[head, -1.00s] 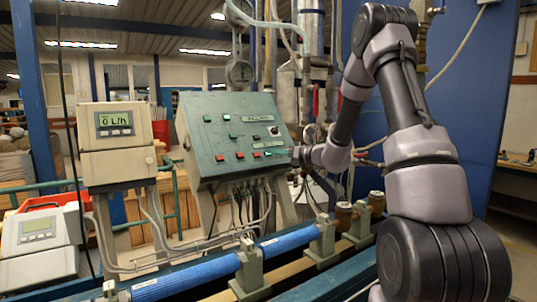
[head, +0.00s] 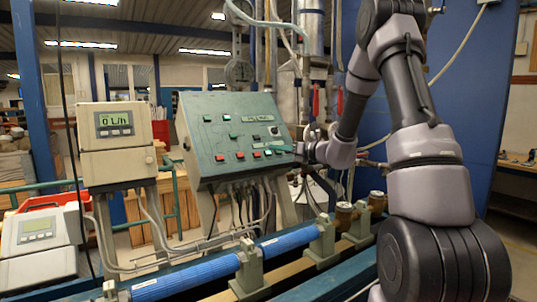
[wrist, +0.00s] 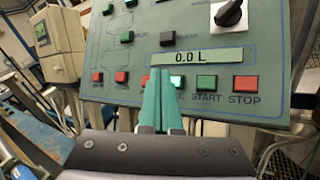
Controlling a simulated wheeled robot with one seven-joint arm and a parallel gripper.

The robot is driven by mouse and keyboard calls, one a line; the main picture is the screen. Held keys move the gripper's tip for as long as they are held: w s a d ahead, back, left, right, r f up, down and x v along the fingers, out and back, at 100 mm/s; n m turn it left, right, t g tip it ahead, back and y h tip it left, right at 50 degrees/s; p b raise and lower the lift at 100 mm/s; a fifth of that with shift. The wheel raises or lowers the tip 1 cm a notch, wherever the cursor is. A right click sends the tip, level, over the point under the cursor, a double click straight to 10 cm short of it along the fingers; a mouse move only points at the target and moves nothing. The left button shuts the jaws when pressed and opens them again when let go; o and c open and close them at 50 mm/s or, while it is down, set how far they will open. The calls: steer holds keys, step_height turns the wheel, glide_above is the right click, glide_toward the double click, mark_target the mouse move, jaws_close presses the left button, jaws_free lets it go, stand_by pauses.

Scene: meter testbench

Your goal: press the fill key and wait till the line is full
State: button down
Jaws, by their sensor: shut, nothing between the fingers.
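The sloped green control panel (head: 205,135) stands at the middle of the head view. In the wrist view its lower row has red and green keys. A bright green key (wrist: 178,82) sits left of the START key (wrist: 206,83); its label is mostly hidden, with only a final "L." showing, so it looks like the fill key. My gripper (wrist: 160,76) is shut and empty, its green fingertips over the left edge of that key. I cannot tell whether they touch it. The panel display (wrist: 200,57) reads 0.0 L. In the head view my gripper (head: 284,149) is at the panel's lower right.
The red STOP key (wrist: 245,84) is right of START, and a black rotary knob (wrist: 229,13) is above the display. A meter box (head: 115,125) left of the panel reads 0 L/h. Blue pipes (head: 190,277) on clamps run below the panel.

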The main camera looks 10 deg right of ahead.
steer(key=shift+s+d+r, duration=0.3)
steer(key=shift+s+r, duration=0.4)
steer(key=shift+s+d+r, duration=0.25)
steer(key=shift+s+r, duration=0.4)
steer(key=shift+s, duration=0.05)
steer(key=shift+s+d+r, duration=0.2)
steer(key=shift+s+r, duration=0.25)
steer(key=shift+r, duration=0.05)
